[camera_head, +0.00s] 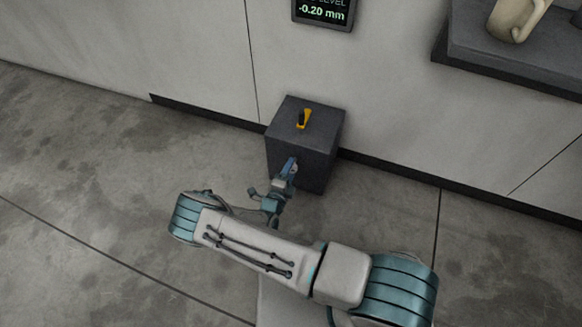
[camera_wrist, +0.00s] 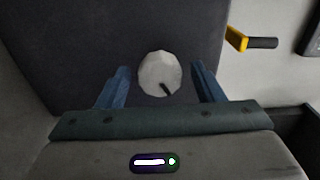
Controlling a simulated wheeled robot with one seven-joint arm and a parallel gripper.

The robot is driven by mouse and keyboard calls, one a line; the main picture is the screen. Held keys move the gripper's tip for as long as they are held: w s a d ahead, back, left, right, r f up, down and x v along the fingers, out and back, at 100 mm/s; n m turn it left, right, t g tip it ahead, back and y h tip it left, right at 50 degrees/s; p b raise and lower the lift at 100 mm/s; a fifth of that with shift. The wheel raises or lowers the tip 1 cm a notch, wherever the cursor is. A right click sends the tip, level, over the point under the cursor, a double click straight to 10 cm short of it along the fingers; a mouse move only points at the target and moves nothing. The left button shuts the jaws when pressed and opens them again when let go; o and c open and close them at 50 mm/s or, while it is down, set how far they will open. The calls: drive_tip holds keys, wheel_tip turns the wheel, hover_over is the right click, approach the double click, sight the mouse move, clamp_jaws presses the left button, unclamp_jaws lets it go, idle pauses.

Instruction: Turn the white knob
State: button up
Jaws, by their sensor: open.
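In the wrist view the white knob (camera_wrist: 158,72) is a pale, faceted disc with a short dark pointer mark at its lower right. It sits on the face of a dark grey box (camera_wrist: 85,40). My gripper (camera_wrist: 162,75) is open, with one blue finger on each side of the knob and a gap visible on both sides. I cannot tell how deep the fingers reach. In the head view my gripper (camera_head: 289,168) is at the front of the box (camera_head: 325,165); the knob is hidden there.
A yellow lever with a black grip (camera_head: 304,118) stands on top of the box. A wall display (camera_head: 322,11) above reads "-0.20 mm". A dark shelf (camera_head: 480,60) at upper right holds a cream-coloured object (camera_head: 508,20). The concrete floor (camera_head: 90,150) left of the box is clear.

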drive_tip(key=p+v, duration=0.3)
drive_tip(key=v, duration=0.9)
drive_tip(key=shift+s, duration=0.15)
drive_tip(key=shift+a+r, duration=0.1)
drive_tip(key=d+r+m+g+h+p, duration=0.1)
drive_tip(key=d+r+m+g+p, duration=0.35)
drive_tip(key=r+m, duration=0.65)
drive_tip(key=w+d+r+m+g+h+p, duration=0.1)
drive_tip(key=d+r+m+g+h+p, duration=0.15)
drive_tip(key=r+m+g+p, duration=0.9)
drive_tip(key=d+r+m+t+h+b, duration=0.1)
drive_tip(key=d+r+m, duration=0.35)
drive_tip(key=r, duration=1.35)
drive_tip(key=s+d+r+m+y+p, duration=0.3)
drive_tip(key=r+m+p, duration=0.3)
drive_tip(key=r, duration=0.7)
drive_tip(key=s+d+r+m+y+p, duration=0.3)
drive_tip(key=s+r+m+p, duration=0.3)
drive_tip(key=r+m, duration=0.3)
drive_tip(key=s+d+r+m+t+y+p, duration=0.1)
drive_tip(key=s+d+r+m+y+p, duration=0.2)
drive_tip(key=r+m, duration=0.5)
wheel_tip(320, 180, up, 9)
drive_tip(key=s+y+p, duration=0.1)
drive_tip(key=y+p, duration=0.1)
drive_tip(key=p, duration=0.1)
drive_tip(key=shift+s+m, duration=0.25)
drive_tip(key=shift+m, duration=0.05)
